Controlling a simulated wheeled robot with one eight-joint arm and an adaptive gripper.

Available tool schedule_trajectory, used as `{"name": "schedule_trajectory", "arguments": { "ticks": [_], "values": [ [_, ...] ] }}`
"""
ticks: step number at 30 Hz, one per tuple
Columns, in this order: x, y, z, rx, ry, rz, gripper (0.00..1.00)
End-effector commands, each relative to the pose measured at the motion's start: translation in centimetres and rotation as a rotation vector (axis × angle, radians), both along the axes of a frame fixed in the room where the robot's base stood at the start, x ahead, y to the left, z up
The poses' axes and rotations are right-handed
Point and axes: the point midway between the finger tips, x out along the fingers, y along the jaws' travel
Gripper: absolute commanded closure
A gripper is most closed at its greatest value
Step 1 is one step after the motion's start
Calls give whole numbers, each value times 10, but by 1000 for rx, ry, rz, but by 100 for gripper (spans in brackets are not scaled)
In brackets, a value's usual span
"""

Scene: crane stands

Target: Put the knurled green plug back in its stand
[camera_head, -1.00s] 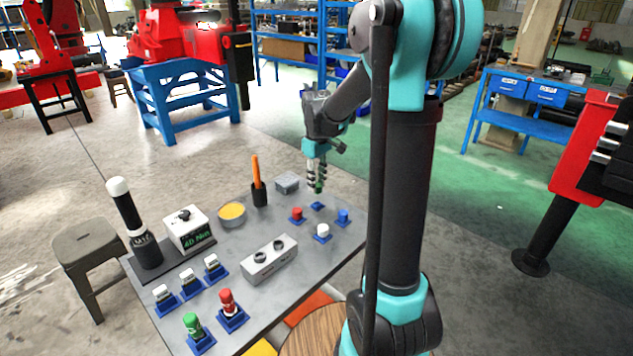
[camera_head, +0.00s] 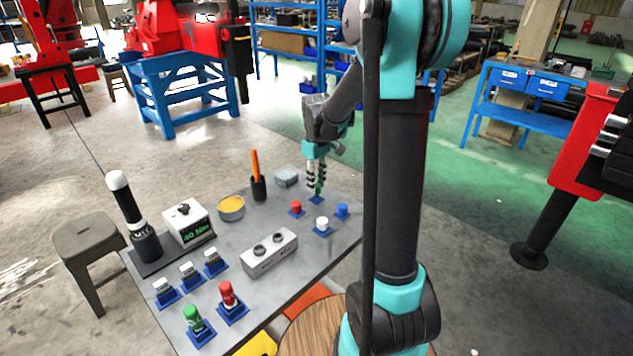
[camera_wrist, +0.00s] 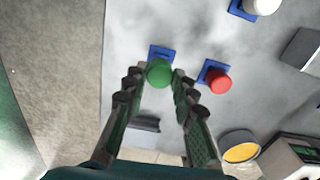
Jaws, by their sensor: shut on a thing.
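The green plug (camera_wrist: 159,72) is between the fingertips of my gripper (camera_wrist: 158,82), which is shut on it. In the head view my gripper (camera_head: 316,183) points down at the far right part of the table, with the green plug (camera_head: 318,189) at its tips. A small blue stand (camera_head: 317,200) lies right below the plug. In the wrist view the stand (camera_wrist: 161,51) shows partly behind the plug, its middle hidden. I cannot tell whether the plug touches the stand or is in its hole. Knurling is too small to make out.
A red plug (camera_wrist: 219,80) in a blue stand is close beside my gripper. A white plug (camera_head: 322,222) and a blue plug (camera_head: 342,210) stand nearby. A grey two-hole block (camera_head: 270,253) and a larger green-topped piece (camera_head: 193,317) are nearer the front.

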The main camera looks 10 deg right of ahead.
Motion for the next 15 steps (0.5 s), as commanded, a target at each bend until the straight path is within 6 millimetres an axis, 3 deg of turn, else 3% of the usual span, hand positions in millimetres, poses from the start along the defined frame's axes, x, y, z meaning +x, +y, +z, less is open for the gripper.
{"name": "schedule_trajectory", "arguments": {
  "ticks": [15],
  "values": [
    [0,0,-15,0,0,0,100]
  ]
}}
